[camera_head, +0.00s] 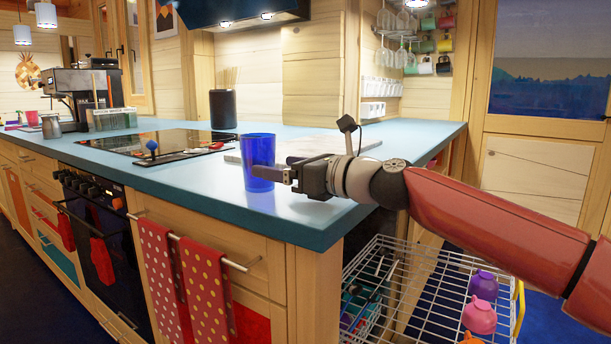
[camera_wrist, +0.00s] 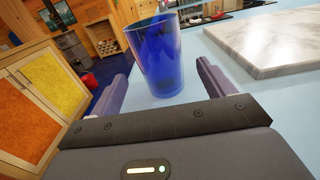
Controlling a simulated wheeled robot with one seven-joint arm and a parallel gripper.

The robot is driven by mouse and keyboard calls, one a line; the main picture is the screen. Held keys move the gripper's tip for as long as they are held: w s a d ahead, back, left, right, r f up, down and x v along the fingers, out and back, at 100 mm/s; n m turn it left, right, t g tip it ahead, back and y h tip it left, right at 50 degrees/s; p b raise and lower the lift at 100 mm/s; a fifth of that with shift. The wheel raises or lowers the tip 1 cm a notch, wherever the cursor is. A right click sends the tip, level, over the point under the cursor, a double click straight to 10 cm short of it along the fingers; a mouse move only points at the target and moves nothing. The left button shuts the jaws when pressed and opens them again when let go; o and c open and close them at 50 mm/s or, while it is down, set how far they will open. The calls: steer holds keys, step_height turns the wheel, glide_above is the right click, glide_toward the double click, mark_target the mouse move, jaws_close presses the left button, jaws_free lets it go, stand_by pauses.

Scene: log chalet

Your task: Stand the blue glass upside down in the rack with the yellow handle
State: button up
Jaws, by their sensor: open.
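The blue glass (camera_head: 259,160) stands on the blue countertop near its front edge, its wider rim up. In the wrist view the glass (camera_wrist: 158,55) is just ahead of and between the two fingers of my open gripper (camera_wrist: 160,90). In the head view my gripper (camera_head: 287,174) points left at the glass's lower half; whether a finger touches it I cannot tell. A wire rack (camera_head: 440,290) is low at the right, below counter level, with a yellow handle (camera_head: 520,308) at its right end. My forearm hides part of the area above the rack.
The rack area holds purple and pink cups (camera_head: 482,300) at its right side. A pale marble board (camera_wrist: 265,40) lies on the counter beside the glass. The hob (camera_head: 158,142) is further left. Dotted red towels (camera_head: 205,285) hang on the front rail.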

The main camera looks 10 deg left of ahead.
steer(key=shift+v, duration=2.6)
